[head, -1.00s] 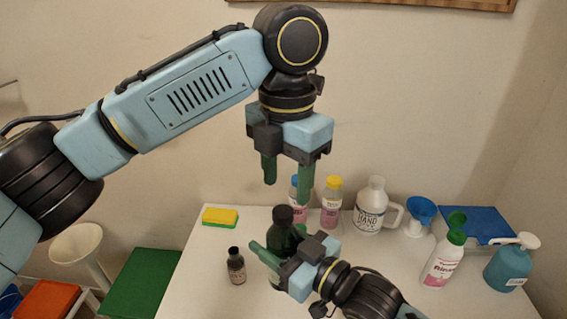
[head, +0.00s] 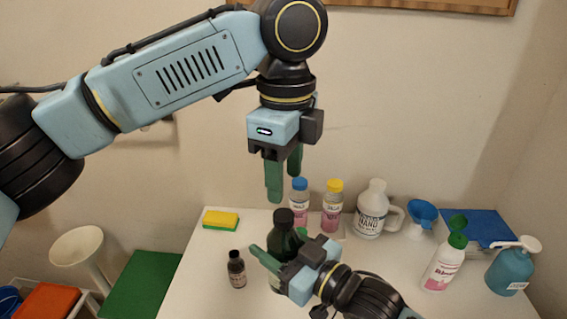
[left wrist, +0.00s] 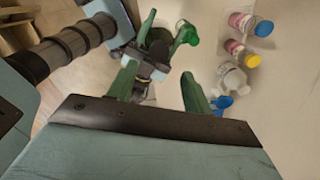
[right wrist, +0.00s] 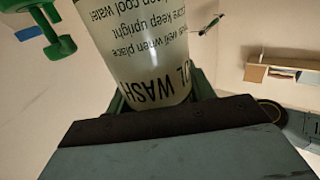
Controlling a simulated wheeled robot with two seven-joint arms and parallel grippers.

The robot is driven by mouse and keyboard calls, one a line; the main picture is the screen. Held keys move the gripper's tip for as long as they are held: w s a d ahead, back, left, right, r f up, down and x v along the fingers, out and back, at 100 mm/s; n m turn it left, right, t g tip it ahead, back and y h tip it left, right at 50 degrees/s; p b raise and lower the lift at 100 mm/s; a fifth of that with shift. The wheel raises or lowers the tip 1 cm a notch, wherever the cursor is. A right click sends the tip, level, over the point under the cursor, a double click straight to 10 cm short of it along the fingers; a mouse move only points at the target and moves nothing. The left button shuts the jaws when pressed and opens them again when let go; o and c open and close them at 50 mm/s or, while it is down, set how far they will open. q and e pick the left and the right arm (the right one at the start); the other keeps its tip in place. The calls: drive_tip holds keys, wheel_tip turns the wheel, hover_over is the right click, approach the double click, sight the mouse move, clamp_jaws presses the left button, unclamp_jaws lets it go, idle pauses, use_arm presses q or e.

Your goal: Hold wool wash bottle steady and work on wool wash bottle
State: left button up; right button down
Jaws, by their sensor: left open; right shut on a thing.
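The right wrist view shows the bottle's pale label (right wrist: 145,50), with "WASH" readable, between the fingers. My left gripper (head: 284,183) is open and empty, pointing down above the cap with a gap between. In the left wrist view its green fingers (left wrist: 163,88) are spread apart. The right gripper hides the bottle's lower part.
A small dark bottle (head: 236,268) stands left of the wool wash bottle, and a sponge (head: 221,219) lies behind it. Blue-capped (head: 300,195) and yellow-capped (head: 332,210) bottles, a white jug (head: 371,212), a green-capped bottle (head: 443,265) and a teal pump bottle (head: 509,270) stand behind and right.

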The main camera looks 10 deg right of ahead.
sight(283, 215)
use_arm(q)
drive_tip(key=n, duration=0.7)
drive_tip(key=shift+a+r+n, duration=0.1)
drive_tip(key=shift+r+n, duration=0.2)
drive_tip(key=n, duration=0.5)
drive_tip(key=shift+r+n, duration=0.2)
drive_tip(key=shift+n, duration=0.1)
drive_tip(key=shift+f, duration=4.05)
drive_tip(key=c, duration=1)
drive_tip(key=shift+c, duration=0.3)
